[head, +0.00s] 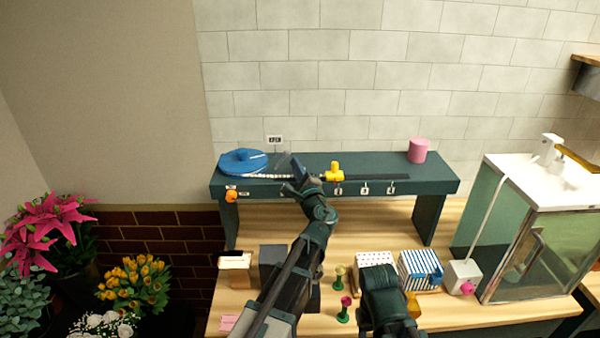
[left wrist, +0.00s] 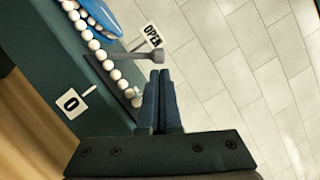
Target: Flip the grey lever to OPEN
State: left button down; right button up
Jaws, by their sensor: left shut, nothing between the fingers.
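The grey lever (left wrist: 138,54) shows in the left wrist view as a bar with a round knob end, lying just beyond my fingertips. The white OPEN sign (left wrist: 152,36) stands right beside the knob; it also shows small against the wall in the head view (head: 274,140). My left gripper (left wrist: 160,76) is shut and empty, its tips close to the knob; whether they touch it I cannot tell. In the head view my left gripper (head: 299,176) is over the shelf and the lever is hard to make out there. My right gripper's fingers are not visible.
The dark green shelf (head: 440,184) carries a blue disc (head: 240,160), white beads (head: 265,176), a yellow valve (head: 334,172) and a pink cylinder (head: 417,150). An orange knob (head: 231,196) is on its front. Several boxes stand on the wooden table below; a glass tank (head: 530,235) stands right.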

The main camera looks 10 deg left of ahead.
pick_arm(q)
jog(key=shift+w+a+r, duration=0.1)
jog(key=shift+w+a, duration=0.2)
jog(key=shift+w, duration=0.15)
jog(key=shift+s+a+r+n+p, duration=0.15)
jog(key=shift+r+n+p, duration=0.15)
jog(key=shift+n+p, duration=0.15)
